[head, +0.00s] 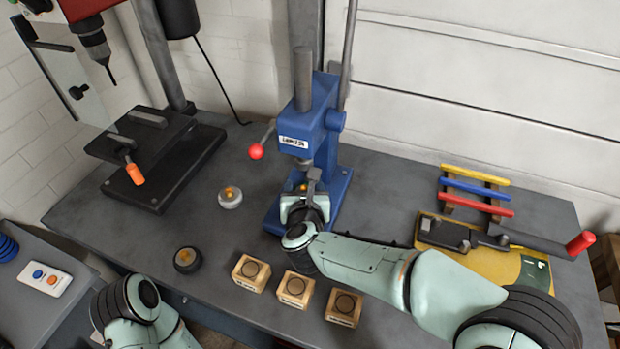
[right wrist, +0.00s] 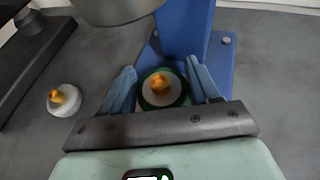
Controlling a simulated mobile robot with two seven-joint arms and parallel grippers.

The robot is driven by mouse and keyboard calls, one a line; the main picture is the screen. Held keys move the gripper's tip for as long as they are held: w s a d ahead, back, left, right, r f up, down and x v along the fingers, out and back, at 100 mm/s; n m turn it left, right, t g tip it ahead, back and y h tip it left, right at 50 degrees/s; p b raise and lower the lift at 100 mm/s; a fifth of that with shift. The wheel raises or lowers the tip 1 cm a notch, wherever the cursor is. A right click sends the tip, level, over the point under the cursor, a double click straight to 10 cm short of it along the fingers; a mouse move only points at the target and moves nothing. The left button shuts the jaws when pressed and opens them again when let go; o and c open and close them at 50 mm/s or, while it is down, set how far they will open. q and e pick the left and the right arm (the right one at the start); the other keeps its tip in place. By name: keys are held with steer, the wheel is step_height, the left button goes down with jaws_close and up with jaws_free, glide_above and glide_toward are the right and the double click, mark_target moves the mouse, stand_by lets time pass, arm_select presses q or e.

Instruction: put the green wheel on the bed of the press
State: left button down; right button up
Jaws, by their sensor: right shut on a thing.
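The green wheel (right wrist: 162,90) has a green rim, a pale face and an orange knob. In the right wrist view it sits between the two blue fingers of my right gripper (right wrist: 163,90), which is shut on it. In the head view my right gripper (head: 303,190) reaches in under the ram of the blue press (head: 316,130) and hides most of the wheel. The wheel is over the press's blue base (right wrist: 218,55); I cannot tell whether it touches the bed. My left gripper is not in view.
A white wheel (head: 230,198) and a dark wheel (head: 187,260) lie left of the press. Wooden blocks (head: 295,289) line the front edge. A red-balled lever (head: 257,152) sticks out from the press. A drill press stand (head: 160,155) is at left, a yellow board (head: 460,265) at right.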

steer(key=shift+s+d+f, duration=0.1)
steer(key=shift+s+f, duration=0.1)
steer(key=shift+f, duration=0.05)
steer(key=shift+s+r, duration=0.15)
steer(key=shift+s, duration=0.25)
steer(key=shift+w, duration=0.1)
steer(key=shift+f+b, duration=0.25)
steer(key=shift+b, duration=0.05)
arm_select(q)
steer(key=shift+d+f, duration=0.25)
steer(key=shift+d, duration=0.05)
arm_select(e)
steer(key=o, duration=1.1)
steer(key=shift+o, duration=0.2)
steer(key=shift+r, duration=0.1)
